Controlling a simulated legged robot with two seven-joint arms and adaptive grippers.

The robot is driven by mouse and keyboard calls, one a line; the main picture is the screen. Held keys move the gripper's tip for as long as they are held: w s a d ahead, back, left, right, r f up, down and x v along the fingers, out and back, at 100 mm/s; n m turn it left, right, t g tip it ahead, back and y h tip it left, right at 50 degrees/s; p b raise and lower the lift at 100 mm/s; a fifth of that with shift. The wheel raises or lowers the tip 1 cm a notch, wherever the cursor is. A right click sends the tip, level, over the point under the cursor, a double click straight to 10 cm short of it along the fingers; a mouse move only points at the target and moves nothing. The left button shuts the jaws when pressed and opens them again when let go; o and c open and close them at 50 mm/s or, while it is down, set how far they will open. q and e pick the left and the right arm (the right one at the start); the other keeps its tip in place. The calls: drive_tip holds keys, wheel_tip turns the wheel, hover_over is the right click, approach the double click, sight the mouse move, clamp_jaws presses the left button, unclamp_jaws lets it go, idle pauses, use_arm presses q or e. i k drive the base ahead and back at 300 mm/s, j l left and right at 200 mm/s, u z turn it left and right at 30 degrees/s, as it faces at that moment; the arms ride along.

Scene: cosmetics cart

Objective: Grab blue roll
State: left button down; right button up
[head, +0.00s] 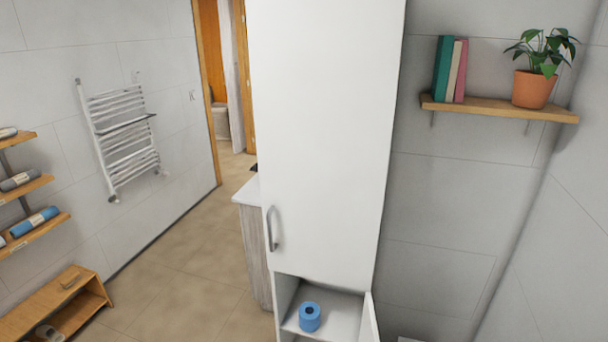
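A blue roll (310,317) stands upright on the shelf inside the lower compartment of a tall white cabinet (322,120). The compartment's small door (370,320) is swung open to the right. The roll's round top with a dark centre hole faces up. The bottom of the compartment is cut off by the lower frame edge. Neither of my grippers shows in the head view.
A wooden rack (36,229) with rolled towels, one of them blue, is on the left wall above a low wooden bench (50,310). A towel radiator (122,135) hangs nearby. A wall shelf (500,107) at right holds books and a potted plant (535,88). The floor left of the cabinet is clear.

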sight(309, 313)
drive_tip(key=i+j+z, duration=0.1)
drive_tip(key=z, duration=0.65)
drive_tip(key=i+j+z, duration=0.2)
drive_tip(key=j+z, duration=0.2)
drive_tip(key=j, duration=0.65)
drive_tip(key=j+z, duration=0.4)
drive_tip(key=j, duration=1.9)
drive_tip(key=i+z, duration=0.1)
drive_tip(key=z, duration=1.35)
